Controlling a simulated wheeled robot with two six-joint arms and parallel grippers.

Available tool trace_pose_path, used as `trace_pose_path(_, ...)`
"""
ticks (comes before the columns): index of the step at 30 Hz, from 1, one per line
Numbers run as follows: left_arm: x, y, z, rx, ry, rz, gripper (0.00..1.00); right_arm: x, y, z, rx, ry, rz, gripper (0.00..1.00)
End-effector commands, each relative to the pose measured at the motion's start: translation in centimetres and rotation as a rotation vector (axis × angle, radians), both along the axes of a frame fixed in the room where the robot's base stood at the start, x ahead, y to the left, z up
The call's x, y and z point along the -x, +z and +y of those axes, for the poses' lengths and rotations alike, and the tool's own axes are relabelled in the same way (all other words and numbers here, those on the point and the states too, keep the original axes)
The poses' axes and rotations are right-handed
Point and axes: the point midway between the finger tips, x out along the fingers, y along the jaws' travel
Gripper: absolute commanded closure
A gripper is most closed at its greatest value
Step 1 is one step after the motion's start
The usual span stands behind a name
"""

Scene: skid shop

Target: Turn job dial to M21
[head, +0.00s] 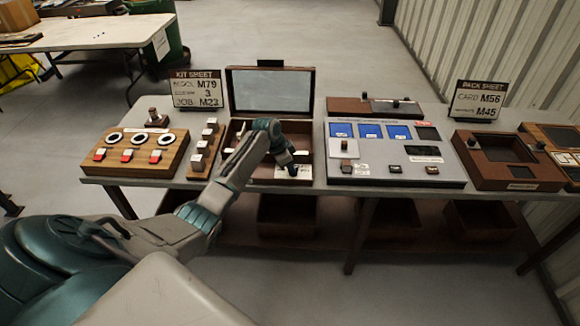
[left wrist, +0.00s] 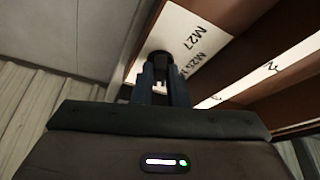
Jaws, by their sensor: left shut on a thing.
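The job dial is a round black knob (left wrist: 160,58) on a white plate (left wrist: 203,42) inside a brown wooden box. In the left wrist view the plate's visible markings read about M27 and M25, partly hidden. My left gripper (left wrist: 164,85) is shut on the dial knob, its two dark fingers pointing at the plate. In the head view this gripper (head: 291,167) reaches down into the front right part of the open box (head: 238,130), over the white plate (head: 304,173). It hides the knob there, so the dial's setting cannot be read. My right gripper is not in view.
The box's lid (head: 270,68) stands open behind. A kit sheet sign (head: 196,88) shows a job line starting M2. A wooden panel with rings (head: 143,148) is left; a grey panel with blue screens (head: 390,170) is right. A brown tray (head: 505,160) lies farther right.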

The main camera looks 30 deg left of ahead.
Motion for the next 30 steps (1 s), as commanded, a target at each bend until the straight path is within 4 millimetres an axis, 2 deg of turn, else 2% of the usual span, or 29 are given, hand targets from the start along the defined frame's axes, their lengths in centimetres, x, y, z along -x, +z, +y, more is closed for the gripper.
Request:
trace_pose_path(2,-0.1,0.1,0.0,-0.001,-0.001,-0.003,1.0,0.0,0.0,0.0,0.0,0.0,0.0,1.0)
trace_pose_path(3,-0.1,0.1,0.0,-0.001,-0.001,-0.003,0.83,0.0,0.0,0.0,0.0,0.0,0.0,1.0)
trace_pose_path(6,-0.1,0.1,0.0,-0.001,0.0,-0.002,0.65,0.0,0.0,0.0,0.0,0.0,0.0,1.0)
trace_pose_path(14,0.0,0.1,0.0,-0.001,0.0,-0.001,0.65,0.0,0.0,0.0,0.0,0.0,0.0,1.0)
trace_pose_path(18,0.2,0.7,0.3,-0.001,0.001,-0.001,0.65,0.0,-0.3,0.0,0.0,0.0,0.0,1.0)
trace_pose_path(22,0.8,2.5,0.8,-0.004,0.0,-0.003,0.65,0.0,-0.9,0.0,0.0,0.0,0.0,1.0)
trace_pose_path(30,2.5,7.5,2.0,-0.004,-0.001,-0.004,0.65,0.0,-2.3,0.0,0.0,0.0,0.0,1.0)
